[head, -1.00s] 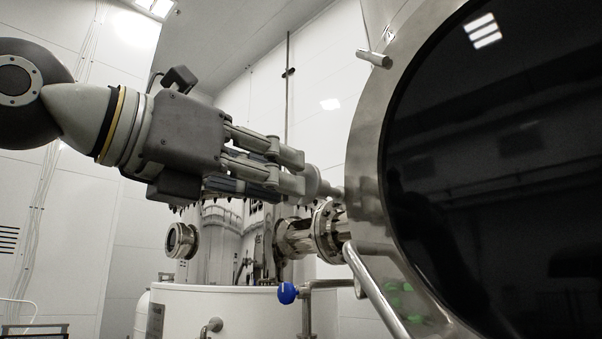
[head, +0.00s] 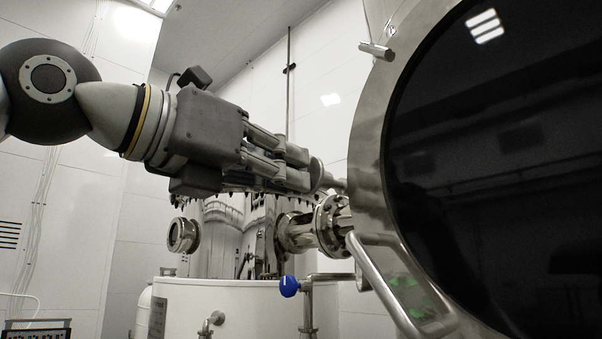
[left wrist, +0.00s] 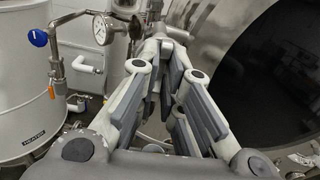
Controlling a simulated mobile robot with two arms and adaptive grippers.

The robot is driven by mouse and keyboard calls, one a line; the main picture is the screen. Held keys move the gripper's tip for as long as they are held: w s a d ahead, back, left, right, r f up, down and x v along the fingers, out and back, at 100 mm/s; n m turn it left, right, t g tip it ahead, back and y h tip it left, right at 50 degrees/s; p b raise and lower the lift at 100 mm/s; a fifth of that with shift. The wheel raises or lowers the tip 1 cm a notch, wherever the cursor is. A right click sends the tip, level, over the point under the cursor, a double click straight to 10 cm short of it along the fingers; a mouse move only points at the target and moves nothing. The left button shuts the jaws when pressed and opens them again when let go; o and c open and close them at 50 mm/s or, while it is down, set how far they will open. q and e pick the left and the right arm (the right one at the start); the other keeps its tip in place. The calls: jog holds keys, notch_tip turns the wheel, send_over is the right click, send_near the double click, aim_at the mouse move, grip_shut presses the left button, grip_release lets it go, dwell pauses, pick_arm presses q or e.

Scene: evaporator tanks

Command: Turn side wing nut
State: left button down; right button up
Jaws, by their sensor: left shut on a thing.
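My left gripper (head: 302,169) reaches in from the left to the side rim of the big round tank door. Its fingers are shut on the side wing nut (head: 317,175), a light grey metal piece whose stem runs right to the steel rim. The fingers hide part of the nut. In the left wrist view, the gripper's grey-padded fingers (left wrist: 162,68) close in around the metal piece, whose exact shape is hard to make out. The tank's steel rim (head: 366,165) surrounds a dark round window (head: 480,170). My right gripper is not in view.
Below the gripper are a flanged steel pipe (head: 325,225), a blue valve knob (head: 289,286) and a bar handle (head: 378,275) on the tank. A white vessel (head: 230,308) stands behind. A pressure gauge (left wrist: 103,29) shows left of the fingers in the wrist view.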

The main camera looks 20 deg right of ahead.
pick_arm(q)
jog(key=shift+n+b, duration=0.45)
jog(key=shift+n, duration=0.55)
jog(key=shift+n+b, duration=0.75)
jog(key=shift+n, duration=0.35)
